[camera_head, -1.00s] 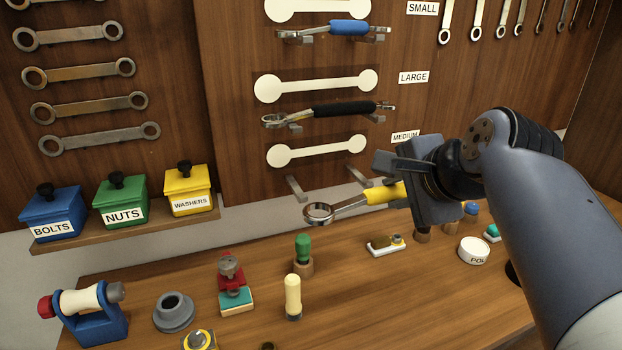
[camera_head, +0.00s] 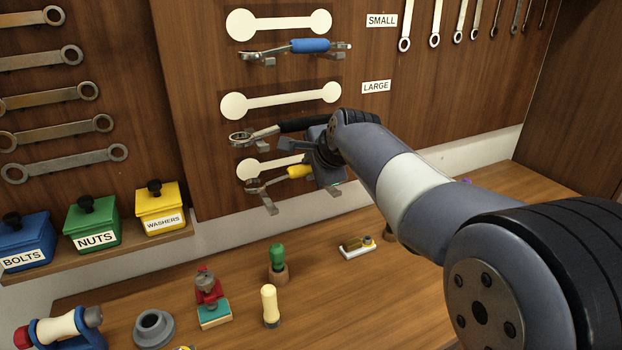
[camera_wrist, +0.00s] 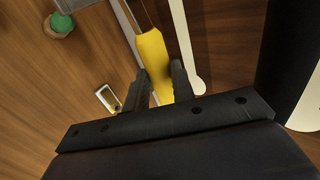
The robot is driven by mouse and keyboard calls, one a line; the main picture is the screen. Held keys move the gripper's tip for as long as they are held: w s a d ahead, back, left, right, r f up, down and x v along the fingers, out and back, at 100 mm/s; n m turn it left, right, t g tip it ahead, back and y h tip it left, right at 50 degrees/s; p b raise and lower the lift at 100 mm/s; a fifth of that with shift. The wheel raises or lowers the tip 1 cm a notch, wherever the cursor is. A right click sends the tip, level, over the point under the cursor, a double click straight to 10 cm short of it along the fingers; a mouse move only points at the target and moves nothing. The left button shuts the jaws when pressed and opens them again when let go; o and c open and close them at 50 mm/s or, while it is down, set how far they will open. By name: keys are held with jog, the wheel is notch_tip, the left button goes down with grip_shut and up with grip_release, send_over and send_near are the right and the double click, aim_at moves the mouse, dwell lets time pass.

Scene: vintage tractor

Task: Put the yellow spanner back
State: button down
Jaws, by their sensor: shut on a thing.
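The yellow spanner has a yellow handle (camera_head: 299,171) and a metal ring head. It is level in front of the lowest white spanner outline (camera_head: 248,170) on the board, near that place's left hook (camera_head: 268,203). I cannot tell whether it touches the hooks. My gripper (camera_wrist: 160,82) is shut on the yellow handle, which also shows in the wrist view (camera_wrist: 151,55). In the head view my gripper covers the right end of the handle and of the outline. The medium label is hidden behind my arm.
A black-handled spanner (camera_head: 256,136) hangs just above, close to my gripper and partly hidden by it. A blue-handled spanner (camera_head: 310,46) hangs higher. Below, the bench (camera_head: 340,300) holds a green-handled tool (camera_head: 277,259) and other small items. Lidded boxes (camera_head: 92,225) stand on the left shelf.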

notch_tip(320, 180, down, 4)
jog(key=shift+w+f+p, duration=0.15)
jog(key=shift+f+p, duration=0.05)
jog(key=shift+p, duration=0.2)
jog(key=c, duration=1.2)
grip_release()
jog(key=shift+f, duration=0.15)
jog(key=b+v, duration=0.2)
jog(key=v, duration=0.9)
jog(key=shift+w+d, duration=0.1)
jog(key=shift+w, duration=0.1)
jog(key=shift+w, duration=0.1)
